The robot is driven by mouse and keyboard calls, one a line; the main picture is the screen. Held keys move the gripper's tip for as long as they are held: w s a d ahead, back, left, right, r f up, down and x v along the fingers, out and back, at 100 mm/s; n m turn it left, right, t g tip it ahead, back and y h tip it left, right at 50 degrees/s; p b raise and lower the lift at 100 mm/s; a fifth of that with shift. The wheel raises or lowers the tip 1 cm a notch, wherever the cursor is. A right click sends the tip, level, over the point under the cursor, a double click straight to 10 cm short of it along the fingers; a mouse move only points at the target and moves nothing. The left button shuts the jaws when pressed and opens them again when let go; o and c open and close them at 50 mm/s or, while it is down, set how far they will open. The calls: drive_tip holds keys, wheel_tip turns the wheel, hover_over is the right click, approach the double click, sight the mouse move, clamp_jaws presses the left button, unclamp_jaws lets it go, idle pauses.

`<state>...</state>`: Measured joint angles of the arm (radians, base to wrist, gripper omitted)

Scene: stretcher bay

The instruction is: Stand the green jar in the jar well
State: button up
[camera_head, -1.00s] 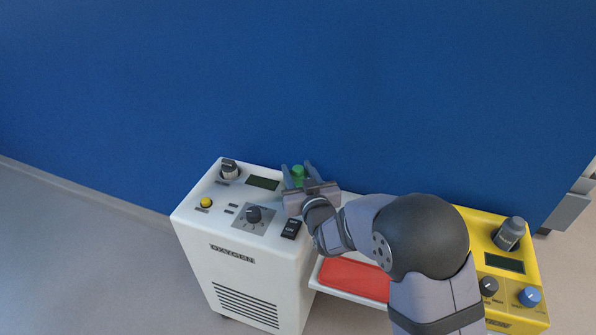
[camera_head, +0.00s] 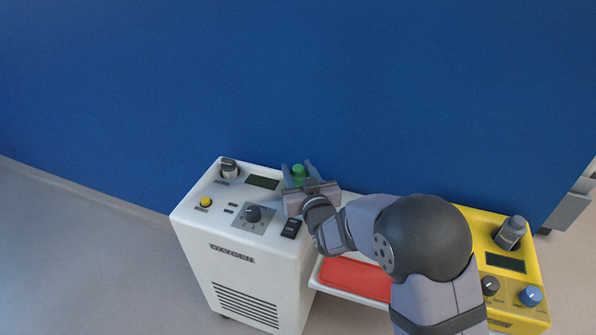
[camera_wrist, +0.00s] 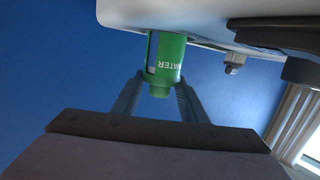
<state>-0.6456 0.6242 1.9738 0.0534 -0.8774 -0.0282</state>
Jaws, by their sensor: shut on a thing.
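The green jar (camera_head: 299,173) is between the fingers of my gripper (camera_head: 297,167), at the back right corner of the white oxygen unit (camera_head: 205,243). My gripper is shut on it. In the wrist view the jar (camera_wrist: 168,62) shows a "WATER" label, upside down in the picture, and a narrower green end pointing down the picture. Its other end meets the edge of the white unit (camera_wrist: 185,14). I cannot tell whether it stands in a well or only overlaps the unit. The jar well is not clearly visible; my gripper covers that corner.
The unit's top has a grey knob (camera_head: 229,168), a yellow button (camera_head: 206,202), a dial (camera_head: 253,214) and a black switch (camera_head: 291,228). A red-surfaced tray (camera_head: 352,279) lies to its right. A yellow unit (camera_head: 532,283) holds a grey bottle (camera_head: 511,231). A blue wall rises behind.

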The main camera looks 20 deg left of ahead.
drive_tip(key=shift+f+b, duration=0.6)
drive_tip(key=shift+f, duration=0.05)
idle(0.4)
drive_tip(key=o, duration=0.9)
drive_tip(key=shift+c, duration=0.2)
drive_tip(key=shift+s, duration=0.1)
drive_tip(key=shift+p+v, duration=0.55)
drive_tip(key=shift+v, duration=4.9)
drive_tip(key=shift+d, duration=0.15)
